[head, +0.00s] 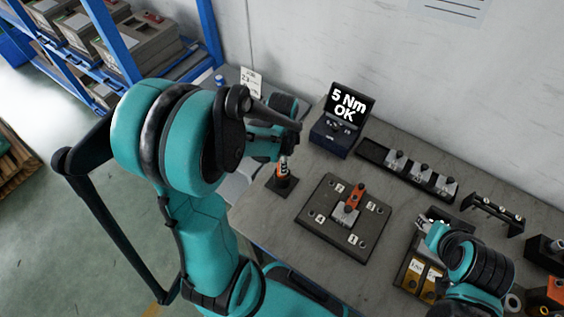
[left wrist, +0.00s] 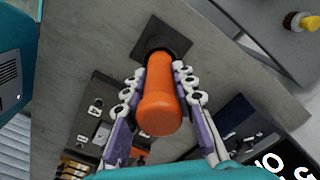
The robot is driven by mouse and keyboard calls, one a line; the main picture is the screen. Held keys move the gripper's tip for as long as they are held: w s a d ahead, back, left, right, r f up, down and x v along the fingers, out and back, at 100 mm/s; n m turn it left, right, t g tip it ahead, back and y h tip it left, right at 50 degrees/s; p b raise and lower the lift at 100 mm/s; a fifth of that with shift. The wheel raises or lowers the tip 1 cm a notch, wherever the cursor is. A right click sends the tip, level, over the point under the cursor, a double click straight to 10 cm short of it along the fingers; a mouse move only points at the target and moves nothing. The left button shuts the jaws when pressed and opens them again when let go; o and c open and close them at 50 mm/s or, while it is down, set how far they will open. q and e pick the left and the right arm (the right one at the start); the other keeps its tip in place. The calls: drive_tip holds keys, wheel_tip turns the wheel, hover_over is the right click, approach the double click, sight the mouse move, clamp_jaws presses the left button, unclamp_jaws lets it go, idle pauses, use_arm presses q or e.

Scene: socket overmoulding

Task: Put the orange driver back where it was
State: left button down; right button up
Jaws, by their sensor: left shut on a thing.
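The orange driver (head: 283,168) is upright at the table's left side, and its handle (left wrist: 160,105) fills the middle of the left wrist view. My left gripper (left wrist: 160,92) is shut on the handle, with a finger on each side. The driver's lower end is at the black square stand (head: 282,186), which also shows in the left wrist view (left wrist: 178,35). I cannot tell how deep the tip sits in it. My right gripper (head: 428,226) is at the right over the table, apart from the driver; its finger opening is unclear.
A dark plate (head: 316,213) with numbered corners carries a metal part and an orange piece. A display (head: 347,104) reading "5 Nm OK" stands behind. A black tray (head: 372,152) holds metal parts. Yellow-marked blocks (head: 414,272) lie near my right gripper. A blue shelf (head: 113,45) stands left.

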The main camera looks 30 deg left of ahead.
use_arm(q)
drive_tip(key=c, duration=1.2)
unclamp_jaws()
drive_tip(key=shift+r+p, duration=0.35)
drive_tip(key=shift+p, duration=0.05)
wheel_tip(320, 180, up, 11)
drive_tip(key=p, duration=0.3)
drive_tip(key=shift+r, duration=0.2)
drive_tip(key=shift+d+r+n, duration=0.2)
drive_tip(key=shift+r+n, duration=0.1)
drive_tip(key=shift+r, duration=0.05)
drive_tip(key=shift+s+d+r+n+t, duration=0.85)
drive_tip(key=shift+d+n+t, duration=0.3)
drive_tip(key=shift+n, duration=0.4)
drive_tip(key=shift+s+d+r+n+t, duration=1)
drive_tip(key=shift+n+t, duration=0.25)
drive_tip(key=shift+n, duration=0.35)
drive_tip(key=shift+s+d+r+n+t, duration=0.75)
drive_tip(key=shift+d+n+t, duration=0.45)
drive_tip(key=shift+n, duration=0.35)
drive_tip(key=shift+w, duration=0.1)
